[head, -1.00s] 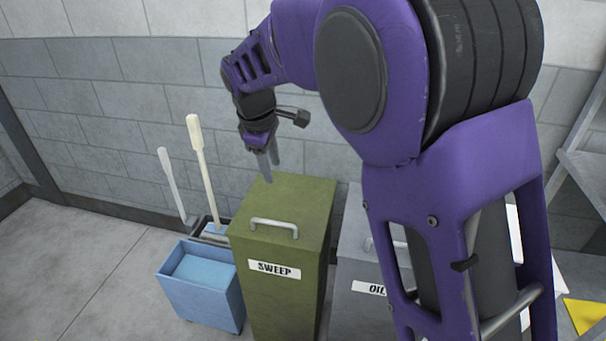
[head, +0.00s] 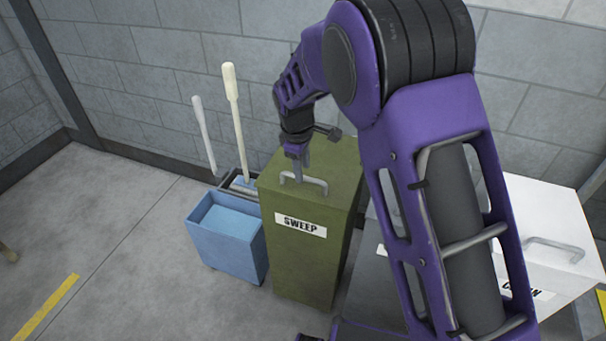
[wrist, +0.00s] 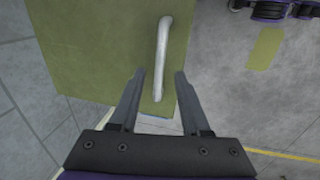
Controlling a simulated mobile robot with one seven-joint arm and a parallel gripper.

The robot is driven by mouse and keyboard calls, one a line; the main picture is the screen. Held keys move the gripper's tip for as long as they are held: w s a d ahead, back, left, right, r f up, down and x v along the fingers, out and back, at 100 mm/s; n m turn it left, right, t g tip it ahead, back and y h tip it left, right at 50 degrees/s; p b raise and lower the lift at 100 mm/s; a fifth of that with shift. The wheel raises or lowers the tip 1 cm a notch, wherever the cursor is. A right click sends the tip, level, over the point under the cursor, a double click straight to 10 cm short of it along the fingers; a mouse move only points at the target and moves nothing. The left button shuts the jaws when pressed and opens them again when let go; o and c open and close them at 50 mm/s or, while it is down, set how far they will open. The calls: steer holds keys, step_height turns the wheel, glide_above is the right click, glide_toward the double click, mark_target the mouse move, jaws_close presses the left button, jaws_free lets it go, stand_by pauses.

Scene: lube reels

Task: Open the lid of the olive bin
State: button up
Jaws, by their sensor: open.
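The olive bin (head: 312,262) stands on the floor with its lid shut and a "SWEEP" label (head: 300,225) on its front. A pale bar handle (head: 304,182) is fixed to the lid. My gripper (head: 298,177) points down over the lid, at the handle in the head view. In the wrist view my gripper (wrist: 158,82) is open, and the near end of the handle (wrist: 163,60) lies between its two fingertips. I cannot tell whether the fingers touch the handle. The lid (wrist: 95,45) fills the upper left of the wrist view.
A blue bucket (head: 226,240) with two pale long handles (head: 233,110) behind it stands left of the bin. A white bin (head: 550,215) is to the right, partly behind my arm. A block wall (head: 160,90) is behind.

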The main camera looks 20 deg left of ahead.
steer(key=shift+w+f, duration=0.25)
steer(key=shift+f, duration=0.9)
jaws_close()
stand_by(0.6)
